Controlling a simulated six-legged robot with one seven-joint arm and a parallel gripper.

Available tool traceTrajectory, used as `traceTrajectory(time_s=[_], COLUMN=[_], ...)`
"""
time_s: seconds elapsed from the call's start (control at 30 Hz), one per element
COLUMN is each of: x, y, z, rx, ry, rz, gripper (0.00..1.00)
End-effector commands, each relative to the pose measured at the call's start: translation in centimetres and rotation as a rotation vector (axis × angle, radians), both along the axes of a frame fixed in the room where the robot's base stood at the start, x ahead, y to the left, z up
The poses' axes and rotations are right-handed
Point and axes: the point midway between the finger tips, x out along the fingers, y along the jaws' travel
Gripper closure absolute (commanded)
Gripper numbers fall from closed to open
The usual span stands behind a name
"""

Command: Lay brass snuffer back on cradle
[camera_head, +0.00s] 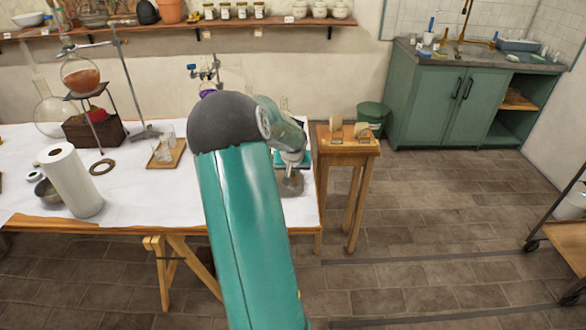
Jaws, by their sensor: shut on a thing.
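My gripper (293,158) is beyond my bent teal arm, low over the right end of the white-covered table, pointing down. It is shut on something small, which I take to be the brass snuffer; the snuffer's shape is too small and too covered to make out. A grey-brown object (290,183) lies just below the gripper near the table's right edge; I cannot tell whether it is the cradle or whether the gripper touches it. My arm hides the table's middle.
A wooden side table (347,148) with small wooden pieces stands right of the white-covered table (125,216). A paper towel roll (71,181), a wooden tray (166,153) and a flask (80,77) stand at left. A green bin (372,113) is behind.

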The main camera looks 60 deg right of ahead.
Motion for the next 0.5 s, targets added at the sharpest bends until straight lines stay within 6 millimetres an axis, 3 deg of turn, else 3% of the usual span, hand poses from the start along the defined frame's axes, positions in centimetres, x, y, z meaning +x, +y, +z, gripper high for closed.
traceTrajectory(time_s=[0.5], x=[-0.3], y=[-0.1], z=[-3.6], rx=[0.000], ry=[0.001], rz=[-0.005], gripper=[1.00])
